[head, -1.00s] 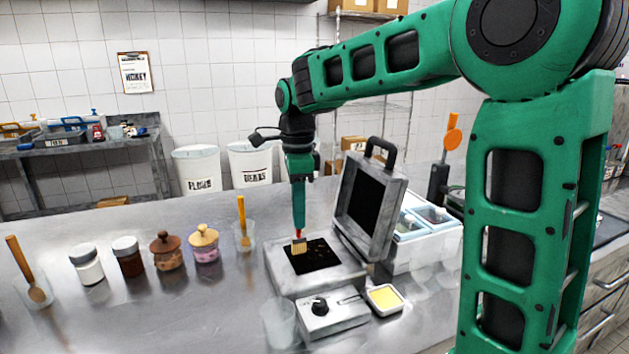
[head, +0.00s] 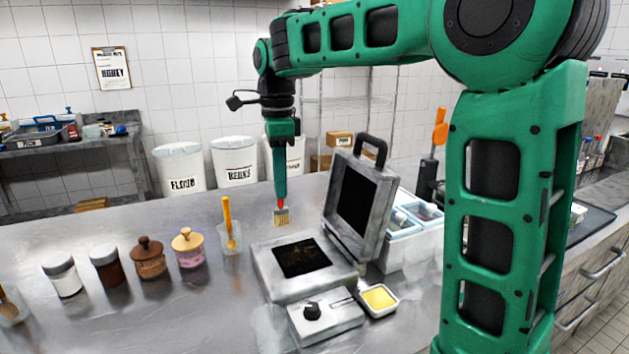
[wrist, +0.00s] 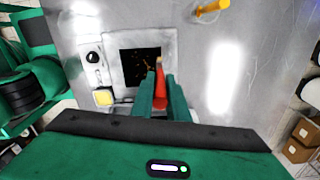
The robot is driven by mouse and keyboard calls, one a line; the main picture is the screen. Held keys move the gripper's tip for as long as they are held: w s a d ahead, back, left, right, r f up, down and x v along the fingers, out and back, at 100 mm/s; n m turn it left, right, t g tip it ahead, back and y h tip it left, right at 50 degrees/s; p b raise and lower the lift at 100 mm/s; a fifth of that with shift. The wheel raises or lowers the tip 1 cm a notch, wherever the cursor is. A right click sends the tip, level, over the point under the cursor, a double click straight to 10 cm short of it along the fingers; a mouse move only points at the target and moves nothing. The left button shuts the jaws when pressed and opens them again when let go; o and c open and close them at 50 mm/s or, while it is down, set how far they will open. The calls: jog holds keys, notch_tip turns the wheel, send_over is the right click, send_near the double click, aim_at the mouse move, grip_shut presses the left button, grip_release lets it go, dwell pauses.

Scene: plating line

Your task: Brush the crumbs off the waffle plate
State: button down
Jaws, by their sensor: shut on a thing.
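The waffle iron (head: 285,287) stands open on the steel counter, its lid (head: 357,205) tilted up at the back right. Its dark lower plate (head: 302,258) faces up, and in the wrist view small orange-brown crumbs show on the plate (wrist: 138,66). My gripper (head: 279,198) is shut on the red handle of a brush (head: 281,216) with pale bristles, pointing down. The brush is held above the counter, behind and left of the plate as the head view shows it.
A dish of yellow contents (head: 380,298) sits right of the dial box (head: 326,318). A clear cup with a yellow-handled tool (head: 229,224) and several jars (head: 148,258) stand left of the iron. A white bin unit (head: 412,240) stands behind the lid.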

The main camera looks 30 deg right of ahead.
jog(key=shift+r, duration=1.1)
